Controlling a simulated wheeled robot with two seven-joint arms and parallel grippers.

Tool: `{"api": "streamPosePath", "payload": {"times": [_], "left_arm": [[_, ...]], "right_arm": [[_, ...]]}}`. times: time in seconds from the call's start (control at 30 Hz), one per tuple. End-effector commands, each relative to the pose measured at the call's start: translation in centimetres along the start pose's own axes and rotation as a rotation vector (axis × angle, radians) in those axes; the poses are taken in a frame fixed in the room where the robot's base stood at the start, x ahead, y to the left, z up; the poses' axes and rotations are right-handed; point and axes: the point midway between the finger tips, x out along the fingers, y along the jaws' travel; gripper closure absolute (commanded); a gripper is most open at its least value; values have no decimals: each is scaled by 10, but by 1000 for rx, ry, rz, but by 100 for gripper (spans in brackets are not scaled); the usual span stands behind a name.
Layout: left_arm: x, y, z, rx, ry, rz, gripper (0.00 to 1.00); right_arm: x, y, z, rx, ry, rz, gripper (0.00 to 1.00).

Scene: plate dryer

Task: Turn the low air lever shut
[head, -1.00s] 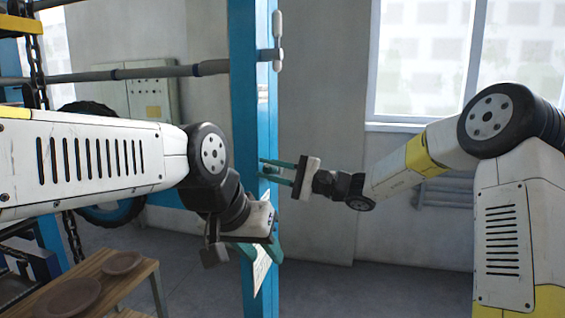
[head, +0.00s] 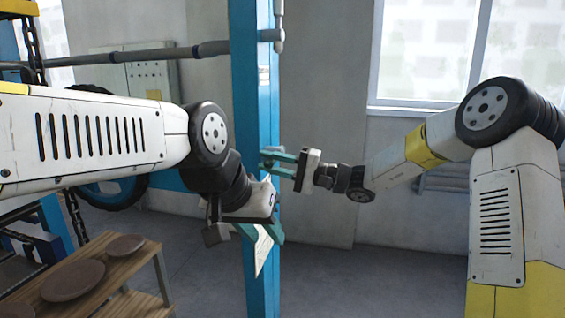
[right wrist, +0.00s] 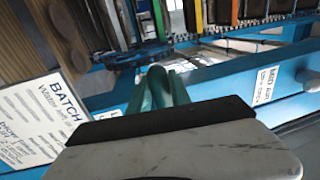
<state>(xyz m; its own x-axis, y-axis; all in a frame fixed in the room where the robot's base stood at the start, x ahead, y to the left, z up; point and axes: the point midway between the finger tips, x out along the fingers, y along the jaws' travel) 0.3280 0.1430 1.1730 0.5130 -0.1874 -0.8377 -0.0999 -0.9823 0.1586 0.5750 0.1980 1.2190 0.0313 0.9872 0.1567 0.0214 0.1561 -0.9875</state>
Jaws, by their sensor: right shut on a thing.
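My right gripper (head: 276,162) is at the blue post in the head view. In the right wrist view its teal fingers (right wrist: 158,92) are shut on a pale, rounded lever (right wrist: 157,74), mostly hidden between them. A white label (right wrist: 116,113) beside the fingers is mostly covered; only its edge shows. A second label (right wrist: 265,84) to the right reads "MID AIR", with a dark part (right wrist: 309,78) near it.
The blue post (head: 256,100) stands upright in the middle. A wooden bench (head: 135,284) with brown plates (head: 73,280) is at the lower left. A "BATCH" sheet (right wrist: 40,115) shows in the right wrist view. The floor right of the post is clear.

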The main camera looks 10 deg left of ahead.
Motion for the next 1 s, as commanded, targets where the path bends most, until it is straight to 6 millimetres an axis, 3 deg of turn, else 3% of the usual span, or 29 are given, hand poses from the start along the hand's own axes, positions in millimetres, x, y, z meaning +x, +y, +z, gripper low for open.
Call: {"api": "streamPosePath", "payload": {"times": [0.1,0.13,0.23,0.57,1.0], "left_arm": [[0,0,0,0,0,0,64],[0,0,0,0,0,0,64],[0,0,0,0,0,0,64],[0,0,0,0,0,0,64],[0,0,0,0,0,0,64]], "right_arm": [[-1,2,0,-2,1,4,100],[-1,2,0,-2,1,4,72],[-1,2,0,-2,1,4,55],[-3,1,0,-1,1,2,55],[-67,1,-1,-1,2,3,55]]}}
